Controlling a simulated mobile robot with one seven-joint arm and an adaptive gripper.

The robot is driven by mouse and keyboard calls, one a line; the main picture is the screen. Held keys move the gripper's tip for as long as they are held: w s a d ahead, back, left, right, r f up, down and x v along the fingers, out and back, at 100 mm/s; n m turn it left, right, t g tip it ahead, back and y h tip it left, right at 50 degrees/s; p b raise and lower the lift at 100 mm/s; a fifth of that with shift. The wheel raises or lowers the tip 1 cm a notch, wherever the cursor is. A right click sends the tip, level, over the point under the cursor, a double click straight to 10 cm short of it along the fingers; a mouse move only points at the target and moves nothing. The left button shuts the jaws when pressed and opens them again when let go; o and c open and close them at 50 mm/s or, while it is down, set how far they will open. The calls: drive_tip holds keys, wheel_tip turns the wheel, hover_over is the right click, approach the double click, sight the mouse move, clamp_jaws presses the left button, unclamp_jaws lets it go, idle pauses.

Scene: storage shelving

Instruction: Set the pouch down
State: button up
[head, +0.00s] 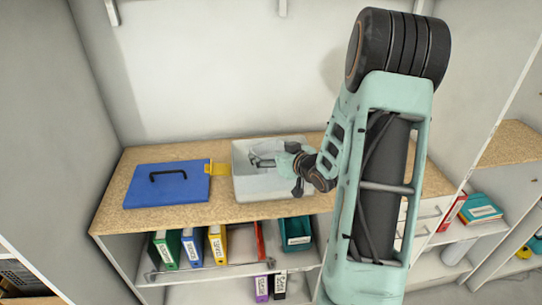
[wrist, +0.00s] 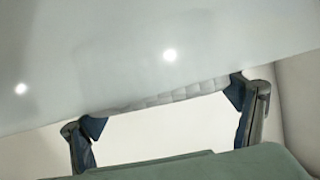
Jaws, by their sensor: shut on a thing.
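The pouch (wrist: 165,62) appears as a pale, glossy sheet with a crimped lower edge, filling the top of the wrist view. My gripper (wrist: 167,112) is shut on that edge, one dark blue fingertip at each end of it. In the head view my gripper (head: 279,174) is low over a white open bin (head: 243,191) on the wooden counter. The pouch is hard to tell from the pale bin there. I cannot tell whether it touches the bin floor.
A blue flat case (head: 165,190) with a black handle lies on the counter (head: 215,205) left of the bin, with a yellow piece (head: 218,168) between. Binders (head: 191,247) and a teal box (head: 296,233) stand on the shelf below. The counter's front strip is bare.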

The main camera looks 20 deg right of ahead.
drive_tip(key=shift+r, duration=0.1)
drive_tip(key=shift+f+b, duration=0.6)
drive_tip(key=shift+f, duration=0.05)
drive_tip(key=o, duration=1)
drive_tip(key=shift+r, duration=0.2)
drive_tip(key=shift+r+p, duration=0.25)
drive_tip(key=shift+p, duration=0.2)
drive_tip(key=v, duration=1.2)
drive_tip(key=shift+r, duration=0.2)
